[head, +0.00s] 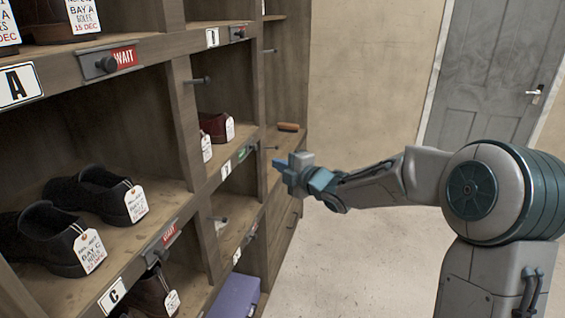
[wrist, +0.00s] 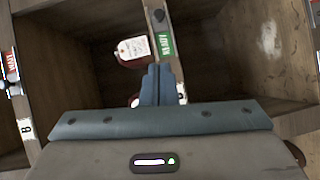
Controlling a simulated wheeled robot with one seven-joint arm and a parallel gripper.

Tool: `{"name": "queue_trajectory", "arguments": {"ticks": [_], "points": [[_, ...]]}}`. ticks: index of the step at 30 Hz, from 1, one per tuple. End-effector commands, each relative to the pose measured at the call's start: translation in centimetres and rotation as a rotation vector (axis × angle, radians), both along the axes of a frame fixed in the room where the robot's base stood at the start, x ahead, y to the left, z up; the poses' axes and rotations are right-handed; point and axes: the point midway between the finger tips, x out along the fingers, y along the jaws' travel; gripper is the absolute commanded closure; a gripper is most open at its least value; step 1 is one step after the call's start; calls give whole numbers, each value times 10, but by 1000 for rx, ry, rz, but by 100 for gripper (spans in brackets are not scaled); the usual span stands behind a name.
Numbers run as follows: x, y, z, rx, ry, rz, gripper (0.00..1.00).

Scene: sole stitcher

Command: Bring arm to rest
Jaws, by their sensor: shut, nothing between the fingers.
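My arm stretches left from its shoulder across the head view. My gripper (head: 283,164) is at its end, in front of the right part of the wooden shelf unit (head: 180,110). In the wrist view my gripper (wrist: 158,85) has its two blue fingers together, with nothing between them. The fingers point toward a shelf edge with a green sign reading READY (wrist: 166,44). I cannot tell whether they touch the shelf.
Black shoes (head: 95,193) with white tags stand in the left bay. Red-brown shoes (head: 213,126) sit in a middle bay. A wooden-looking piece (head: 288,126) lies on the right shelf. A purple box (head: 235,296) is below. Floor (head: 350,265) right of the shelves is clear, before a grey door (head: 490,80).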

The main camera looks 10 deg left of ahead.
Motion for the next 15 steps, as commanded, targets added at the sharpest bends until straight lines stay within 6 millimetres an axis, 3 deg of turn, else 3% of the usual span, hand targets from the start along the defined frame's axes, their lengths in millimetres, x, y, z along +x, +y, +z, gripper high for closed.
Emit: {"name": "queue_trajectory", "arguments": {"ticks": [5,11,15], "points": [[-5,-19,-7,-28,111,-104,100],[-38,-92,-23,-17,427,-468,100],[-85,-151,-31,78,652,-768,100]]}}
